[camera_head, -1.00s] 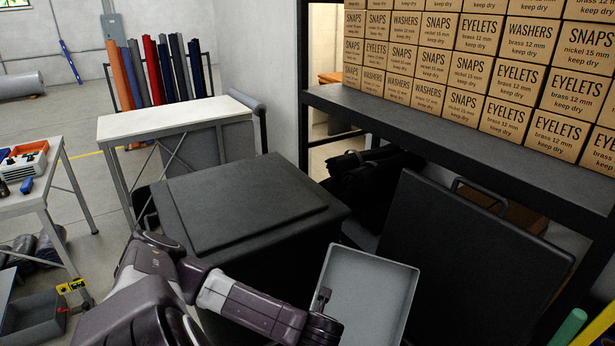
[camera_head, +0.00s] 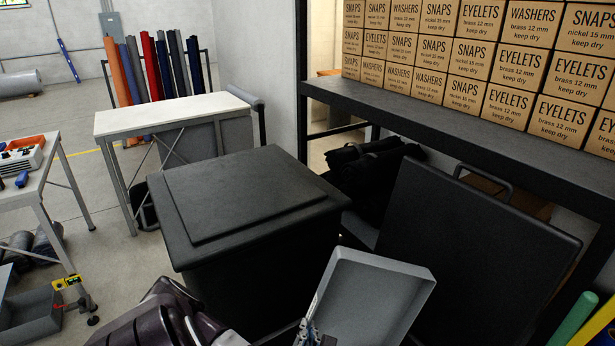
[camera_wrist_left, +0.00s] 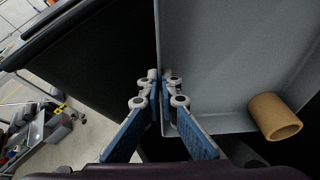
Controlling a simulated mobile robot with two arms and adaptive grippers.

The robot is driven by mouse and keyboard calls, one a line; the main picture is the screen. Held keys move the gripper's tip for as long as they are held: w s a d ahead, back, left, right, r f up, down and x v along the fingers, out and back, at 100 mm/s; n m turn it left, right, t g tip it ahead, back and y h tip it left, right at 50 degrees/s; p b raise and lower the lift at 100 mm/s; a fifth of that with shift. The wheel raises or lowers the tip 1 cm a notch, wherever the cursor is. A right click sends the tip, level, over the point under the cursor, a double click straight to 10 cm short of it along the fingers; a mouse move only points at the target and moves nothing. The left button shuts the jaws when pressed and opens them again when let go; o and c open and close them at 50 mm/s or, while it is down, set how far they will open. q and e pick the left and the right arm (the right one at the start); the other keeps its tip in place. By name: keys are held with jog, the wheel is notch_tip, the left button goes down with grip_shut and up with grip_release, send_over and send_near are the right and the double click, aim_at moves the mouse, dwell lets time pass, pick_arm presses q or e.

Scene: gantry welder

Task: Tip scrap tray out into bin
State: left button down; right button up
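The scrap tray (camera_head: 372,296) is a grey, shallow, square-sided tray at the bottom centre right of the head view, held tilted. In the left wrist view the tray (camera_wrist_left: 225,50) fills the upper right, with a brown cardboard tube (camera_wrist_left: 273,117) in it. My left gripper (camera_wrist_left: 160,82) is shut on the tray's wall near a corner; its blue fingers show at the bottom of the head view (camera_head: 308,333). My right gripper is out of view.
A black panel with a handle (camera_head: 470,255) leans right of the tray. A dark shelf (camera_head: 450,130) carries stacked cartons (camera_head: 465,55) above. A white-topped table (camera_head: 175,115) stands behind the box. Green and yellow rods (camera_head: 570,322) are at lower right.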

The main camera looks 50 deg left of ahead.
pick_arm(q)
jog(key=t+y, duration=0.1)
jog(key=y, duration=0.1)
jog(key=s+d+f+t+y+p, duration=0.1)
jog(key=d+t+y, duration=0.1)
jog(key=y, duration=0.1)
jog(key=shift+s+d+f+y+p, duration=0.2)
jog(key=shift+s+f+y+p, duration=0.1)
jog(key=shift+s+f+p, duration=0.05)
jog(key=shift+t, duration=0.3)
dwell(1.4)
